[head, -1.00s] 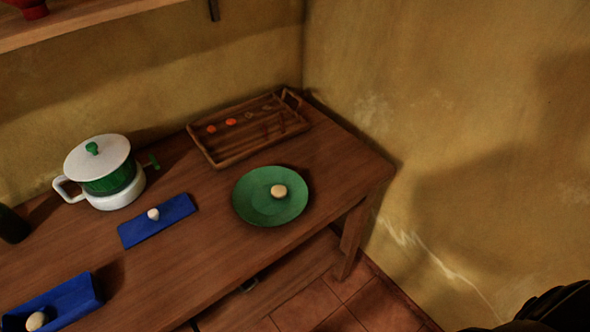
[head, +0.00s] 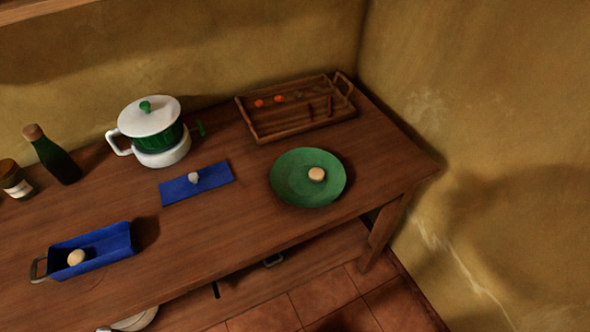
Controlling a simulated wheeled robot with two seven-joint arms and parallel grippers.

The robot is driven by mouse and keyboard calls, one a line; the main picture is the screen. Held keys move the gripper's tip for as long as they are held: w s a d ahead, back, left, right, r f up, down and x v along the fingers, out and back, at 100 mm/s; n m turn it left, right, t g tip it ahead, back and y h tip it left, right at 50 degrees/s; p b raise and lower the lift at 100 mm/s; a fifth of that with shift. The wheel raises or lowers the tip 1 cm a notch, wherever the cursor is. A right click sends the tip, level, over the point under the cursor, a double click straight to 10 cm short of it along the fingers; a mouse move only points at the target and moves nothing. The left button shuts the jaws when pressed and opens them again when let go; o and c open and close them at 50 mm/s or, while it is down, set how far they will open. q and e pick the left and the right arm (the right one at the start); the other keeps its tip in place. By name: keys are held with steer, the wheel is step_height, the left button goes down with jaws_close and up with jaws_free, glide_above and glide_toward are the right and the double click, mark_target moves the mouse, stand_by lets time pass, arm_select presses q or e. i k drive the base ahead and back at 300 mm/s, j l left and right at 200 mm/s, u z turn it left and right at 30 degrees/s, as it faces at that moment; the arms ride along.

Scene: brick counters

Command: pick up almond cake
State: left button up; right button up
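A pale tan, round, flattened piece that looks like a small cake (head: 316,174) lies on a green plate (head: 290,190) near the right end of the wooden table. Another pale round piece (head: 76,257) lies in a blue rectangular dish (head: 110,242) at the table's lower left. I cannot tell for certain which of the two is the almond cake. Neither of my grippers is in view.
A small whitish lump (head: 194,178) lies on a flat blue mat (head: 218,174). A white and green pot (head: 152,120), a dark bottle (head: 58,160), a jar (head: 14,180) and a wooden tray (head: 262,137) stand behind. The table's (head: 215,228) front middle is bare.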

mark_target(77, 256)
steer(key=u, duration=1.95)
